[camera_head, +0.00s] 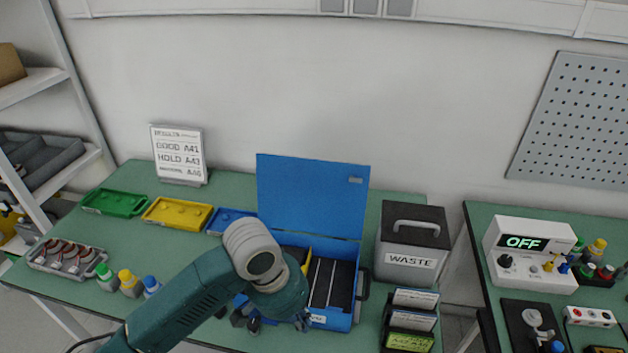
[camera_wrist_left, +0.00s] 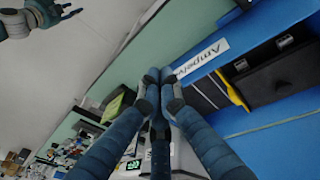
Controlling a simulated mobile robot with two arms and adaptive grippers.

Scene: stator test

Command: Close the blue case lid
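The blue case (camera_head: 333,319) stands on the green bench with its lid (camera_head: 312,195) open and upright at the back. Dark compartments with light dividers show inside. My left arm reaches across the case's left front, and its gripper (camera_head: 270,318) is by the front edge, hiding part of the case. In the left wrist view the left gripper's fingertips (camera_wrist_left: 158,76) are together with nothing visible between them, near the labelled case front (camera_wrist_left: 205,58). My right gripper (camera_wrist_left: 38,16) shows small at that view's top left, away from the case; its finger state is unclear.
A grey waste bin (camera_head: 411,251) stands right of the case, with dark card boxes (camera_head: 411,320) in front of it. Green (camera_head: 113,203), yellow (camera_head: 177,214) and blue (camera_head: 228,217) trays lie left. Several capped bottles (camera_head: 129,283) stand at the front left.

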